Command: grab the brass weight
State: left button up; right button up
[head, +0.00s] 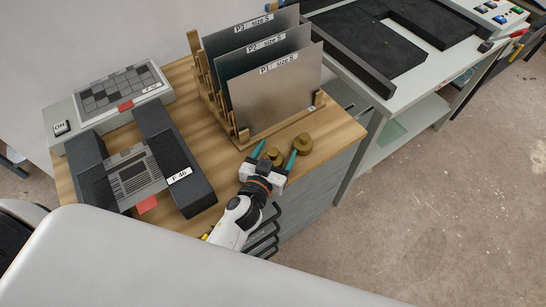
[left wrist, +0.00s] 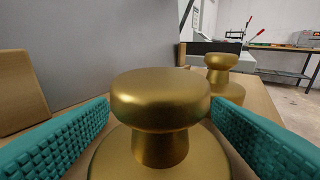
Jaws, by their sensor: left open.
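Two brass weights stand upright on the wooden tabletop near its right front edge. One brass weight (head: 273,156) is between the teal fingers of my left gripper (head: 274,150); in the left wrist view its knob (left wrist: 160,100) fills the middle, with a finger on each side and gaps to both. The other brass weight (head: 302,143) stands just right of the right finger, and it also shows behind to the right in the left wrist view (left wrist: 219,75). My left gripper is open and holds nothing. My right gripper is not in view.
A wooden rack (head: 243,134) with upright metal plates (head: 278,95) stands right behind the weights. A dark device (head: 188,178) labelled F 46 and a grey panel box (head: 120,98) are on the left. A white machine table (head: 400,98) stands at the right.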

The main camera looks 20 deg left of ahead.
pick_arm(q)
jog(key=c, duration=1.3)
